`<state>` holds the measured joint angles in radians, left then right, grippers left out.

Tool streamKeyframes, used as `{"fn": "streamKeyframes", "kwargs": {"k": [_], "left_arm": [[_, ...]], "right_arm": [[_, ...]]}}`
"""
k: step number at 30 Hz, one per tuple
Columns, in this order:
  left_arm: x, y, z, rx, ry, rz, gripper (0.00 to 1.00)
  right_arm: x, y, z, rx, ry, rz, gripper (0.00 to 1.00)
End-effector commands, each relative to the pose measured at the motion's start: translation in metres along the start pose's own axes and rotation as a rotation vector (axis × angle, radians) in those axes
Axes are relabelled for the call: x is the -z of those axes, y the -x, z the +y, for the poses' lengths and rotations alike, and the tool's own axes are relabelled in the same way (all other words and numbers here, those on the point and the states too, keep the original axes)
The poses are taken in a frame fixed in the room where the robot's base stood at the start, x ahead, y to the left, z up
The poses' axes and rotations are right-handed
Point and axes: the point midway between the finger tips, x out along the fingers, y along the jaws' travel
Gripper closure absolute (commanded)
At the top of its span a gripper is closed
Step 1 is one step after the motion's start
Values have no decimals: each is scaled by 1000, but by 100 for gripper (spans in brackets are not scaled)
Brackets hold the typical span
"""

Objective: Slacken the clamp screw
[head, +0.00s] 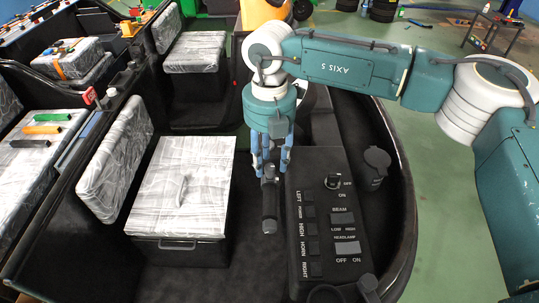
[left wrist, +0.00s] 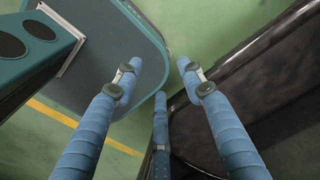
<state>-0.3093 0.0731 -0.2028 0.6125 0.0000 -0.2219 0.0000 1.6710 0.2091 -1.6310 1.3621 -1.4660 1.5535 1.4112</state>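My right gripper (head: 271,165) hangs straight down in the head view, at the left edge of the black control panel. Its blue fingers stand apart, with their tips around or just above the upper end of a black bar-shaped handle (head: 270,205). I cannot tell whether they touch it. No part is plainly recognisable as the clamp screw; whether this handle belongs to it is unclear. My left gripper (left wrist: 165,75) shows in the left wrist view with its blue wrapped fingers spread and nothing between them. It is not visible in the head view.
The control panel (head: 318,262) with switches and a key knob (head: 333,182) lies right of the handle. A plastic-wrapped seat box (head: 195,215) stands to the left. The vehicle's black rim (head: 400,190) curves on the right, with green floor (head: 445,230) beyond.

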Motion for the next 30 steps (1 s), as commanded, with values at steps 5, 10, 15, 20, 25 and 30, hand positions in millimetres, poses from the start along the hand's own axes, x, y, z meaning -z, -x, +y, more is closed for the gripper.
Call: {"fn": "streamKeyframes", "kwargs": {"k": [5, 10, 15, 20, 25, 30], "left_arm": [[27, 5, -7, 8, -1, 39, 60], [25, 5, -9, 10, 0, 36, 60], [13, 4, -8, 9, 0, 19, 60], [7, 4, -8, 9, 1, 11, 60], [7, 3, -8, 10, 1, 11, 60], [7, -5, -8, 10, 1, 12, 60]], "right_arm": [[0, -10, 0, -1, 0, 0, 62], [0, -11, 0, -1, 0, -1, 62], [0, -11, 0, -1, 0, -1, 80], [0, -11, 0, -1, 0, -1, 100], [0, -11, 0, -1, 6, -1, 100], [0, -12, 0, -2, 43, -2, 100]]}}
